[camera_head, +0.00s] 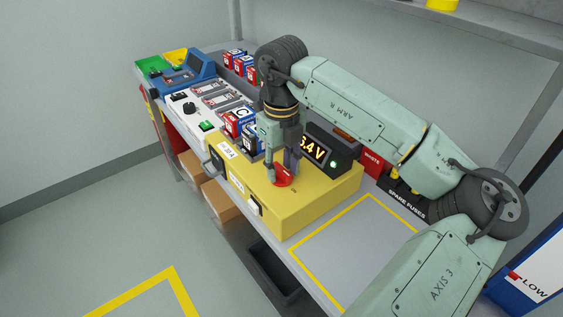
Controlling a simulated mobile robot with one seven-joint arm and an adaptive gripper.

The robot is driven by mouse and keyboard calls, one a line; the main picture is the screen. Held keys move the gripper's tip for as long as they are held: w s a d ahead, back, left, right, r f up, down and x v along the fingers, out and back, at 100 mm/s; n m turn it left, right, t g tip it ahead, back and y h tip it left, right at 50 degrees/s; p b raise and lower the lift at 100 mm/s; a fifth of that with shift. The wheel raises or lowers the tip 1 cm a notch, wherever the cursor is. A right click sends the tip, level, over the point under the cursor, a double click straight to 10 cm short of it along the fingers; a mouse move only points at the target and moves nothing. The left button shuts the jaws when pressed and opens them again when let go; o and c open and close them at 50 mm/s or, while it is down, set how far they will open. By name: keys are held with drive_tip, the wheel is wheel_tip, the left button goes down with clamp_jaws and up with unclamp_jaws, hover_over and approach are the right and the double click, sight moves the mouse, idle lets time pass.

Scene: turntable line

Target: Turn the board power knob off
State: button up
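A red knob (284,178) sits on top of the yellow box (315,200) in the middle of the bench. My gripper (281,172) points down at this knob, one finger on its left side and the other behind it to the right. The fingers stand apart, but I cannot tell whether they press on the knob. A lit display (313,148) on the box reads about 6.4 V, its left part hidden by my gripper. A green light (334,164) glows beside it. A smaller black knob (189,107) is on the white panel further left. No label identifies the board power knob.
Red and blue boxes (238,122) stand close left of my gripper. A white switch (254,207) is on the yellow box's front. A black spare fuses bin (405,202) lies under my arm. The yellow-outlined bench area (345,245) is bare.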

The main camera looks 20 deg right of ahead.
drive_tip(key=shift+f, duration=0.1)
drive_tip(key=shift+c, duration=0.6)
clamp_jaws()
